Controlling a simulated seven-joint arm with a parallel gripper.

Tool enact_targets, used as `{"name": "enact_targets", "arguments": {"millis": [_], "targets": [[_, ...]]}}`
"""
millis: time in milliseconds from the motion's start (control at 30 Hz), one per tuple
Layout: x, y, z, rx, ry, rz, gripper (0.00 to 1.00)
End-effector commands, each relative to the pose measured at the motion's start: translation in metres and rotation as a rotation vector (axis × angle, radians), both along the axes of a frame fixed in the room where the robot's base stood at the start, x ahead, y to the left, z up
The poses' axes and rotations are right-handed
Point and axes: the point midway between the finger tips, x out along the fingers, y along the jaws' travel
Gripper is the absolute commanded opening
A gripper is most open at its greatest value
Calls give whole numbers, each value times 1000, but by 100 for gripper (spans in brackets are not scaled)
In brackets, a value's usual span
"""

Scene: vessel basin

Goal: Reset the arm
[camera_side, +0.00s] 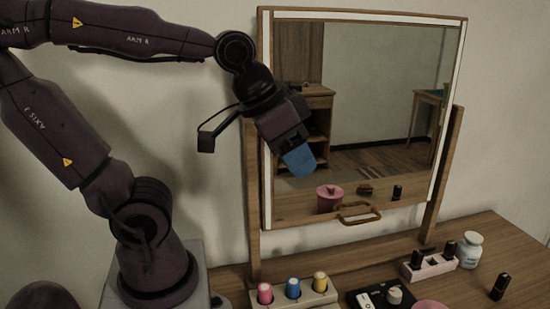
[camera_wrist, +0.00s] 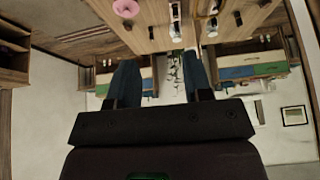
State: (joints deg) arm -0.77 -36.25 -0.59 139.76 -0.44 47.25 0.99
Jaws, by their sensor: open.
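My gripper (camera_side: 299,160) is in the air in front of the left part of the mirror (camera_side: 370,90), well above the wooden table. It tilts down to the right, and its blue fingers overlap in the side view. In the wrist view my gripper (camera_wrist: 161,82) shows two dark blue fingers spread apart, with nothing held between them. The arm reaches across from the left with its elbow raised.
On the wooden table (camera_side: 480,235) stand a holder with pink, blue and yellow bottles (camera_side: 293,288), a black tray (camera_side: 373,300), a pink rack (camera_side: 430,266), a white jar (camera_side: 469,251) and a dark lipstick-like tube (camera_side: 500,286). A brass handle (camera_side: 357,212) is at the mirror's lower edge.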

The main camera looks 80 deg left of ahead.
Motion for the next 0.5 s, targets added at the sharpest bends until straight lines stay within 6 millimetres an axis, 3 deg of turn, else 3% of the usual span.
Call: {"name": "enact_targets", "arguments": {"millis": [33, 167, 500], "targets": [[-12, 0, -1, -2, 2, 2, 46], [-28, 0, -4, -7, 17, 7, 46], [-30, 0, -5, -7, 20, 9, 46]]}}
